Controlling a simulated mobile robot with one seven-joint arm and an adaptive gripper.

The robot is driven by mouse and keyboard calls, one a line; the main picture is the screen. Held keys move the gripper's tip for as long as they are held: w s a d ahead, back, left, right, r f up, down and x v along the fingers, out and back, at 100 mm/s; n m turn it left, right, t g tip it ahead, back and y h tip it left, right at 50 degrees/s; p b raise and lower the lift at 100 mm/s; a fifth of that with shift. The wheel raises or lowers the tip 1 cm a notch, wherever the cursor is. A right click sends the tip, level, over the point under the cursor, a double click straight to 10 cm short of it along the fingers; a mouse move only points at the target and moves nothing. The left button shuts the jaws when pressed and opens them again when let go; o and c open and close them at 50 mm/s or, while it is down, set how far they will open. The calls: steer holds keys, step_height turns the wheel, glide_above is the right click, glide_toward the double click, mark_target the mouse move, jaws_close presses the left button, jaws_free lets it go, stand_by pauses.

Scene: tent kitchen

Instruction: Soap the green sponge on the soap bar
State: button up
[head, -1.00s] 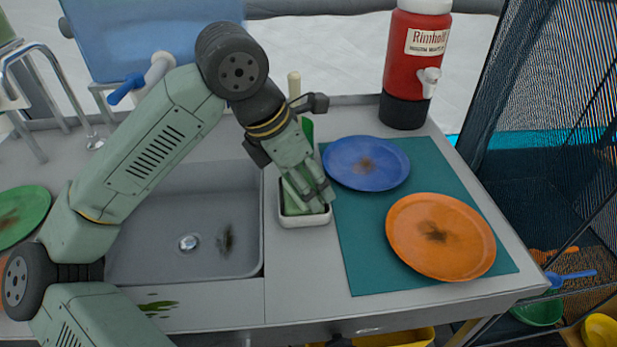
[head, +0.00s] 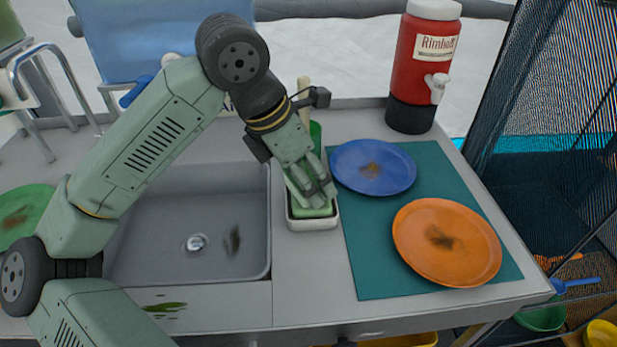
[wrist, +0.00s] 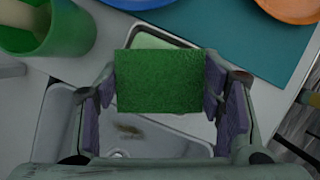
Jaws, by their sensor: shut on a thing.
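My gripper (head: 322,196) is shut on the green sponge (wrist: 158,82), which sits between its two finger pads in the wrist view. The sponge is a dark green block and also shows in small part below my fingers in the head view (head: 317,211). The white-rimmed soap dish (head: 312,225) stands on the counter right of the sink, directly under my gripper. The pale green soap bar (wrist: 148,41) shows past the sponge's upper edge in the wrist view; the sponge hides most of it. I cannot tell whether sponge and soap touch.
A green cup (wrist: 68,28) with a handle in it stands behind the dish. A blue plate (head: 373,167) and an orange plate (head: 446,242), both stained, lie on a teal mat (head: 375,270) at right. A red dispenser (head: 424,62) stands behind. The sink (head: 200,215) is left.

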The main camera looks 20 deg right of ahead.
mark_target(310, 175)
steer(key=shift+d+r+p, duration=0.15)
steer(key=shift+r+p, duration=0.45)
steer(key=shift+r, duration=0.7)
steer(key=shift+d+r+p, duration=0.1)
steer(key=shift+r+p, duration=0.5)
steer(key=shift+r, duration=0.7)
